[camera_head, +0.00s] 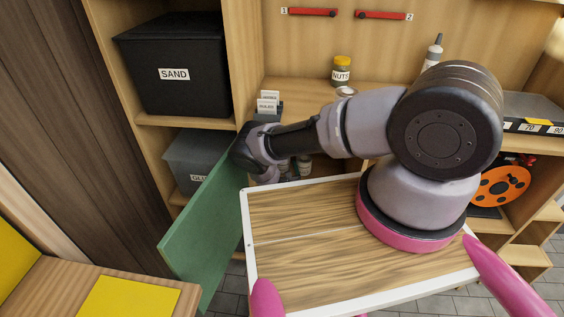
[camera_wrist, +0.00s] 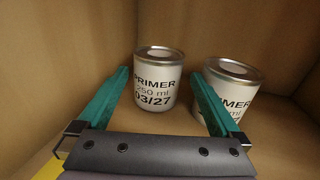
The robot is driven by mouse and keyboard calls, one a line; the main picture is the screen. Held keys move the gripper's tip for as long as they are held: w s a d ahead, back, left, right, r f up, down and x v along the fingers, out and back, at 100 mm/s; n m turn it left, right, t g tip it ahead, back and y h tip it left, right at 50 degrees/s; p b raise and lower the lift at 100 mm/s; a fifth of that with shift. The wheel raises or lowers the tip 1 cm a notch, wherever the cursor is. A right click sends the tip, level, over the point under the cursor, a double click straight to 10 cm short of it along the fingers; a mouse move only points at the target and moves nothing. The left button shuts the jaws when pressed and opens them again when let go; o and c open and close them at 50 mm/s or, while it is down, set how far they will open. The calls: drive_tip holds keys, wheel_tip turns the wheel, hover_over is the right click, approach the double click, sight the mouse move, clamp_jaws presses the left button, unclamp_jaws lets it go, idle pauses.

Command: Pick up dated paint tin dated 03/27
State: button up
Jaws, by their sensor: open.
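In the wrist view a paint tin (camera_wrist: 157,80) with a white label reading "PRIMER 250 ml 03/27" stands upright between and just beyond my fingertips. A second tin (camera_wrist: 232,88) labelled "PRIMER" stands to its right, behind my right finger, which covers part of its label; its date is not readable. My gripper (camera_wrist: 160,92) is open, with teal fingers either side of the 03/27 tin, and nothing is held. In the head view my arm reaches down into the bench's lower compartment, where small tins (camera_head: 303,165) show partly behind my wrist; my fingers are hidden there.
The tins stand inside a wooden compartment with walls close around. A green door (camera_head: 205,230) stands open left of my arm. A black SAND bin (camera_head: 175,65) and a grey bin (camera_head: 195,155) fill the left shelves. A NUTS jar (camera_head: 342,71) stands on the bench top.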

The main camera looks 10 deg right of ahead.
drive_tip(key=shift+w+f, duration=0.15)
drive_tip(key=shift+w, duration=2.8)
drive_tip(key=c, duration=1.4)
drive_tip(key=shift+c, duration=0.5)
